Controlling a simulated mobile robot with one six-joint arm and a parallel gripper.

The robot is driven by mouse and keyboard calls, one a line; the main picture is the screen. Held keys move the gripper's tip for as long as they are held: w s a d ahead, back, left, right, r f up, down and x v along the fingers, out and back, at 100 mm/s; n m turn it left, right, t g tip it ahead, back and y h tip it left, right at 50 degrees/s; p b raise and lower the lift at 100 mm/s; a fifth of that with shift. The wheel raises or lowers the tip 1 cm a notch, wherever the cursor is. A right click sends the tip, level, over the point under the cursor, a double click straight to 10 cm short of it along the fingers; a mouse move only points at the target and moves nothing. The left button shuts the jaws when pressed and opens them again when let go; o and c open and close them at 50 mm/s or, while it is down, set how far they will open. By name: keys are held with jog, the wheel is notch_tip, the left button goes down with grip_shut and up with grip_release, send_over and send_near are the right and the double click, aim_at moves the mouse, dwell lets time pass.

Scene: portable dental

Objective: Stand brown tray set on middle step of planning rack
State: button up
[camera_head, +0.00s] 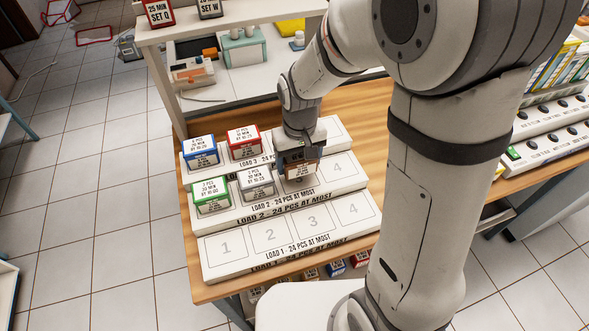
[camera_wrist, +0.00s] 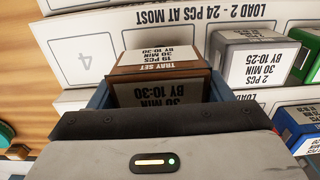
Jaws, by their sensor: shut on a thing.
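The brown tray set (camera_head: 299,171) is a small box with a white label reading 19 PCS, 30 MIN, BY 10:30. My gripper (camera_head: 300,160) is shut on it from above. In the wrist view, the brown tray set (camera_wrist: 160,62) is between the two blue fingers (camera_wrist: 160,92) and looks level. It is at the third place of the middle step, LOAD 2, of the white planning rack (camera_head: 330,254). I cannot tell whether its base touches the step. On that step, a green box (camera_head: 211,194) fills place 1 and a grey box (camera_head: 256,183) place 2; place 4 is bare.
A blue box (camera_head: 200,152) and a red box (camera_head: 244,143) stand on the top step, LOAD 3. The lowest step, LOAD 1, is empty. A white shelf (camera_head: 230,28) with boxes stands behind. Colourful folders (camera_head: 555,65) are at the right.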

aim_at(299, 171)
jog(key=shift+s+f, duration=0.15)
jog(key=shift+f, duration=1.75)
jog(key=shift+f, duration=0.2)
jog(key=o, duration=0.8)
jog(key=shift+o, duration=0.2)
jog(key=shift+r, duration=0.15)
